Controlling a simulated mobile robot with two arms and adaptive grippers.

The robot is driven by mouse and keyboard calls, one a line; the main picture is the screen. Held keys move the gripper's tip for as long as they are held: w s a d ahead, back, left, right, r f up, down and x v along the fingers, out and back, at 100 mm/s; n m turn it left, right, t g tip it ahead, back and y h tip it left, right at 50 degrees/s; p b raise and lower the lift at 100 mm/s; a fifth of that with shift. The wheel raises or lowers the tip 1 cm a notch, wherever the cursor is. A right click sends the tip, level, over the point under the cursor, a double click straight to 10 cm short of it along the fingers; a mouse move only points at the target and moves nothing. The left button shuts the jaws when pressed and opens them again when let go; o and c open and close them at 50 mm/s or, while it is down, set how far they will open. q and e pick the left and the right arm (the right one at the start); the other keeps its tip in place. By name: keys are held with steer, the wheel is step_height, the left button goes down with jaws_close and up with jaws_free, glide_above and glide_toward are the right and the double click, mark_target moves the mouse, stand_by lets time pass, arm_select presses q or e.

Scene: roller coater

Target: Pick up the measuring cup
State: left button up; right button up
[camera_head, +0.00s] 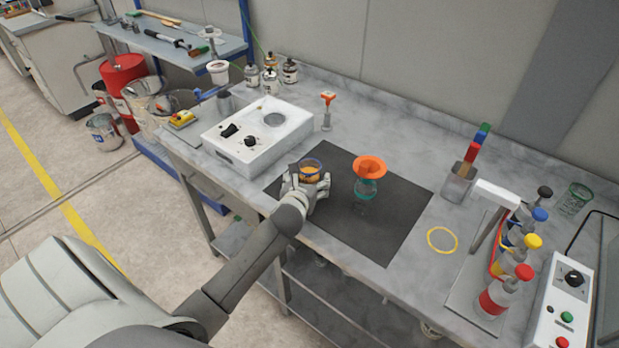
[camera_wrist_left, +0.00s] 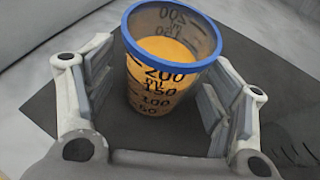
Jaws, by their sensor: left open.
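The measuring cup (camera_wrist_left: 165,75) is clear with a blue rim, black volume marks and an orange liquid inside. It stands upright on the dark mat (camera_head: 390,235), and it also shows in the head view (camera_head: 311,168), partly hidden by my gripper. My left gripper (camera_wrist_left: 160,95) is open, with one finger on each side of the cup; a gap shows at the right finger, and the left finger is close to the wall. In the head view my left gripper (camera_head: 305,187) is at the near side of the cup. My right gripper is not in view.
An orange funnel (camera_head: 369,167) on a clear vessel stands right of the cup. A white device (camera_head: 257,135) is behind left. A yellow ring (camera_head: 442,239), a bottle rack (camera_head: 505,265) and a control box (camera_head: 563,310) lie to the right. The mat's front right is clear.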

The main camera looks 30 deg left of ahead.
arm_select(q)
steer(key=shift+w, duration=0.15)
steer(key=shift+c, duration=0.3)
steer(key=c, duration=1.1)
steer(key=shift+a+r, duration=0.1)
steer(key=shift+r, duration=0.05)
steer(key=shift+c, duration=0.2)
steer(key=shift+r, duration=0.6)
steer(key=s+d+r+b, duration=0.1)
steer(key=s+d+r, duration=0.2)
steer(key=s+r, duration=0.2)
steer(key=s+d+r+b, duration=0.1)
steer(key=s+d+r, duration=0.1)
steer(key=s+r, duration=0.4)
steer(key=shift+v, duration=1)
